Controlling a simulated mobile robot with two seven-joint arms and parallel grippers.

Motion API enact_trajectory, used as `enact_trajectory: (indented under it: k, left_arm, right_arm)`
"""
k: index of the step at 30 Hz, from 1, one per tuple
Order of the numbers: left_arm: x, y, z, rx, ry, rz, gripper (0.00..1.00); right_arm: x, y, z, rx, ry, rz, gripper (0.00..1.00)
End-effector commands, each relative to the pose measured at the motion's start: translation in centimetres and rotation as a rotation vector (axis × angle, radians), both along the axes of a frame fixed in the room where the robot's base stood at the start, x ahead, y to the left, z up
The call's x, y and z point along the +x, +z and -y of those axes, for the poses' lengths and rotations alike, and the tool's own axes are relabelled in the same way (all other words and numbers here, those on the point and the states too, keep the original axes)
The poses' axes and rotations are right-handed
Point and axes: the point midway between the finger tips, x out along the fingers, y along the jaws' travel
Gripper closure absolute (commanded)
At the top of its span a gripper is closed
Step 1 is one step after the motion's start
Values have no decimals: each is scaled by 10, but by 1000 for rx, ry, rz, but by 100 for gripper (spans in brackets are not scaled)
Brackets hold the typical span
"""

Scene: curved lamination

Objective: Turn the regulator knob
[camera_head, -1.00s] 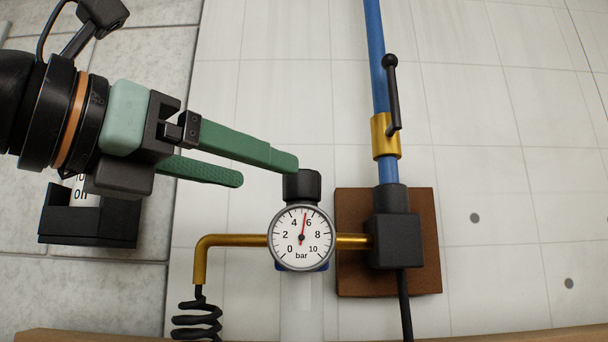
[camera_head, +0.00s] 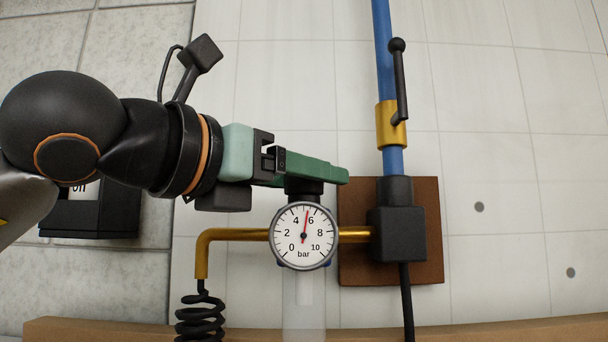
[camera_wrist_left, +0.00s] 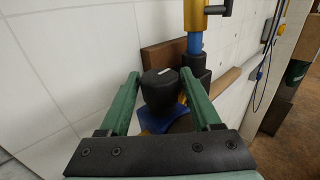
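The black regulator knob (camera_head: 304,187) sits on top of the regulator, above a round white gauge (camera_head: 303,236) whose red needle points between 4 and 6, close to 6. My left gripper (camera_head: 340,177) reaches in from the left, its green fingers level with the knob and covering its upper part. In the left wrist view the knob (camera_wrist_left: 160,90), with a white mark on top, stands between the two spread fingers, over a blue body. The fingers look open around it; contact cannot be told. My right gripper is not in view.
A blue pipe (camera_head: 382,60) with a brass valve and black lever (camera_head: 400,80) runs down to a black block (camera_head: 397,234) on a brown plate (camera_head: 431,260). A brass tube (camera_head: 232,234) leads left to a coiled black hose (camera_head: 200,318). A wooden edge (camera_head: 110,328) runs below.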

Motion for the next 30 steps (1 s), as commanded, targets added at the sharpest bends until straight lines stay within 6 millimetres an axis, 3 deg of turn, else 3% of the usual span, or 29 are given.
enact_trajectory:
  k: [2,16,23,30]
  left_arm:
    - [0,0,0,0,0,0,46]
    - [0,0,0,0,1,0,98]
    - [0,-1,0,1,9,1,100]
    - [-1,-3,1,0,90,3,100]
  right_arm:
    - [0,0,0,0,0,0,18]
    - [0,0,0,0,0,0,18]
    - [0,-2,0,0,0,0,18]
    - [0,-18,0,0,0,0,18]
